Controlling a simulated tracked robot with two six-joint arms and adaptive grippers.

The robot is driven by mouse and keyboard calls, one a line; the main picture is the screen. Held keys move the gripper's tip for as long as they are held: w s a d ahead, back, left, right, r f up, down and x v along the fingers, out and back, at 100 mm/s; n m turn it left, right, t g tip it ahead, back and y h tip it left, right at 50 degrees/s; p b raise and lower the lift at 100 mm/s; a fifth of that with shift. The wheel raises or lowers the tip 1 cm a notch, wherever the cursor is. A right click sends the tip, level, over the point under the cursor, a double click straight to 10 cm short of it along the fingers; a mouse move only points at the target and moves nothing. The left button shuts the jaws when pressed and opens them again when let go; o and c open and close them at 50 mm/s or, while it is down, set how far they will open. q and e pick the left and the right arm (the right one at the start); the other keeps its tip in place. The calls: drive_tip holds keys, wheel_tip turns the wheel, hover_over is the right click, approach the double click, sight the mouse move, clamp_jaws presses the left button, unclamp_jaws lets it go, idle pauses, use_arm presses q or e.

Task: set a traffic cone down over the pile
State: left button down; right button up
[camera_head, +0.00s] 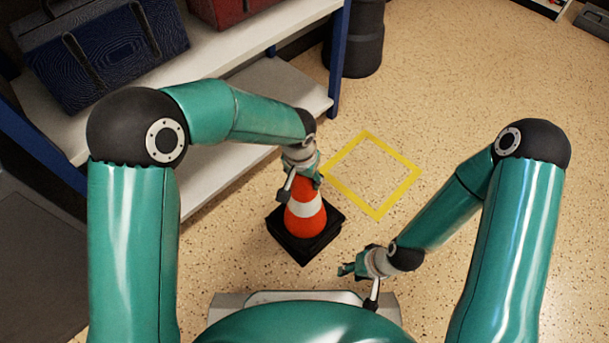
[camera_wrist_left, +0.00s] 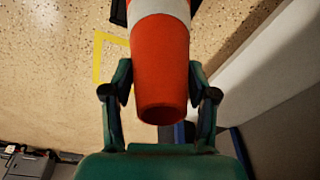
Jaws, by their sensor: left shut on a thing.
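An orange traffic cone (camera_head: 306,217) with a white band and a black square base is upright in the head view, left of the yellow square. My left gripper (camera_head: 303,178) is shut on its upper part. In the left wrist view the cone's orange top (camera_wrist_left: 160,75) sits between the two fingers of my left gripper (camera_wrist_left: 160,88). I cannot tell whether the base touches the floor. No pile shows; anything under the base is hidden. My right gripper (camera_head: 352,267) is low near my base, away from the cone, and its fingers are too small to read.
A yellow square outline (camera_head: 399,193) marks bare speckled floor right of the cone. A white shelf unit (camera_head: 240,150) with blue posts stands close on the left, bearing a dark blue bag (camera_head: 100,50) and a red case. A black bin (camera_head: 360,40) stands behind.

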use_arm(q)
drive_tip(key=shift+r, duration=0.1)
drive_tip(key=shift+c, duration=2)
unclamp_jaws()
drive_tip(key=shift+o, duration=0.8)
drive_tip(key=r, duration=0.4)
drive_tip(key=s+r, duration=0.1)
drive_tip(key=r, duration=0.6)
drive_tip(key=shift+s+a+r, duration=0.3)
drive_tip(key=shift+a+r, duration=0.05)
